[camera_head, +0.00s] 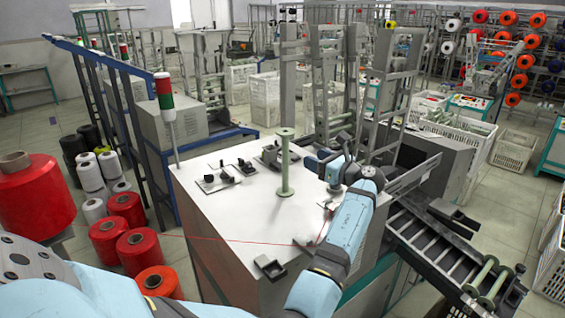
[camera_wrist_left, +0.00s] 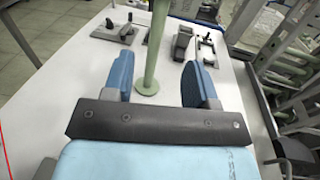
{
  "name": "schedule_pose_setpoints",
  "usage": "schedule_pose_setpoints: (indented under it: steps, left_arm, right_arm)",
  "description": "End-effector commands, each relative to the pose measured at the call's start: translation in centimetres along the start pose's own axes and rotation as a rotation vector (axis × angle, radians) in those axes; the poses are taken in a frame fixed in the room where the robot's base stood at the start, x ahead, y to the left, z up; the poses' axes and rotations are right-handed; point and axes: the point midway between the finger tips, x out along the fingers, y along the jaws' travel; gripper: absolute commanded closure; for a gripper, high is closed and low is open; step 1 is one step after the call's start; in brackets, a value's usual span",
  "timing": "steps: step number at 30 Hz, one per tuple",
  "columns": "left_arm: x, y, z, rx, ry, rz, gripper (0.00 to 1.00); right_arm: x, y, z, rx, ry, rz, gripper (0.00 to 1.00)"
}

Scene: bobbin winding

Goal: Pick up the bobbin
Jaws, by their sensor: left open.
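A pale green bobbin (camera_head: 285,162) stands upright on the white machine top (camera_head: 225,215). It has a thin shaft with a flange at each end. My left gripper (camera_head: 321,161) is just right of the shaft in the head view, jaws toward it. In the left wrist view the bobbin (camera_wrist_left: 153,52) stands ahead, lined up with the gap between the two blue fingers of the left gripper (camera_wrist_left: 157,64). The fingers are apart and hold nothing. The bobbin's top is cut off in that view. My right gripper is not in view.
Black fixtures (camera_head: 220,177) sit on the machine top behind the bobbin. A red thread (camera_head: 235,240) crosses low over the top's front. A conveyor (camera_head: 428,245) with green bobbins (camera_head: 487,280) runs at the right. Red thread cones (camera_head: 130,208) stand at the left.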

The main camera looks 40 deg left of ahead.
Motion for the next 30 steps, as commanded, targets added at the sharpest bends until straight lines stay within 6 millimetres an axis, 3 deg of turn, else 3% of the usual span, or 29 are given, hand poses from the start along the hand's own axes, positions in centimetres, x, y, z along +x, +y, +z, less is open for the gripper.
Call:
schedule_pose_setpoints:
  steps: [3,9,17,25,30]
  left_arm:
    - [2.7,0.1,0.3,0.000,-0.002,0.003,0.48]
    - [5.9,0.0,0.2,-0.001,-0.001,0.000,0.48]
    - [7.5,0.1,0.2,-0.001,-0.001,0.001,0.48]
    - [11.3,0.2,0.3,-0.001,-0.001,0.001,0.48]
    - [12.0,0.1,0.0,-0.002,0.000,-0.001,0.48]
  right_arm:
    - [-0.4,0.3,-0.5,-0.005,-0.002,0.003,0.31]
    - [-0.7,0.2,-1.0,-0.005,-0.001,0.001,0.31]
    - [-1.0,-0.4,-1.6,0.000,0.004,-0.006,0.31]
    - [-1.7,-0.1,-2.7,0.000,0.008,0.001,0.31]
    - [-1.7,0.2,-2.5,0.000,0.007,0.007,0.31]
